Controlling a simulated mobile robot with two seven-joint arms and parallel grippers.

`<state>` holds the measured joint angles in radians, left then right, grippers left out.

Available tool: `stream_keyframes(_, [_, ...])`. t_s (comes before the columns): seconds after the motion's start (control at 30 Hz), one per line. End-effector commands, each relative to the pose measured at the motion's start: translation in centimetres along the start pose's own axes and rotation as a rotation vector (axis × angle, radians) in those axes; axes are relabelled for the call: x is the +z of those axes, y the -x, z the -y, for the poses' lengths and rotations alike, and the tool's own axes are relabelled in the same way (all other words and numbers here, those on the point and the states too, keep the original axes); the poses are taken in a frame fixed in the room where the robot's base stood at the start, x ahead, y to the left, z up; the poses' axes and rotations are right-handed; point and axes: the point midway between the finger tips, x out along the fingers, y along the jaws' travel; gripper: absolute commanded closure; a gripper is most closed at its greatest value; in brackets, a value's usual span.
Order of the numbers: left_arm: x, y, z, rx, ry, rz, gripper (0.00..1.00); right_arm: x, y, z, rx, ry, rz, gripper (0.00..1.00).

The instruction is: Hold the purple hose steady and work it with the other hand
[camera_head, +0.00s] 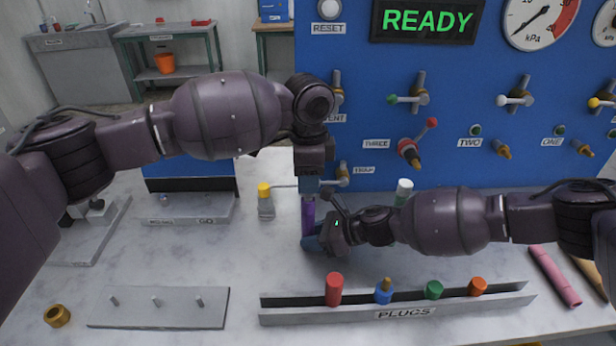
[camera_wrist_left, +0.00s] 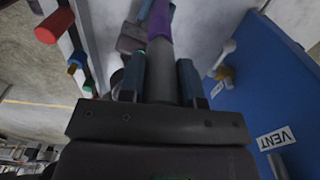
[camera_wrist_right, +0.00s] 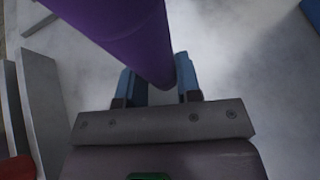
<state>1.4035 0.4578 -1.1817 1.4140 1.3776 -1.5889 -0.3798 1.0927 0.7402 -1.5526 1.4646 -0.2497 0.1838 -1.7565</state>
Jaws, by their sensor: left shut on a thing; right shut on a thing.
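The purple hose (camera_head: 308,214) shows as a short upright piece between my two grippers in the head view. My left gripper (camera_head: 309,188) is above it, pointing down. In the left wrist view its fingers (camera_wrist_left: 161,82) are shut on the hose's grey end part, with the purple part (camera_wrist_left: 160,22) beyond. My right gripper (camera_head: 313,243) is lower, reaching in from the right, shut on the hose near the table. In the right wrist view the purple hose (camera_wrist_right: 140,38) runs between the fingers (camera_wrist_right: 156,86). The arms hide much of the hose.
The blue panel (camera_head: 350,60) with valves stands close behind. A plug rack (camera_head: 300,318) lies in front, holding red, blue, green and orange plugs. A pegged plate (camera_head: 160,317) and brass ring (camera_head: 57,315) are front left. A pink hose (camera_head: 555,275) lies right. A yellow-capped fitting (camera_head: 265,203) stands nearby.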

Motion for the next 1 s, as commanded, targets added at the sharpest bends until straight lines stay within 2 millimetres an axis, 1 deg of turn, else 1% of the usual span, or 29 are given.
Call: stream_keyframes(1.0, [0.0,3.0,0.0,0.0,0.0,-0.001,0.95,-0.1,0.0,0.0,0.0,-0.001,-0.001,0.81])
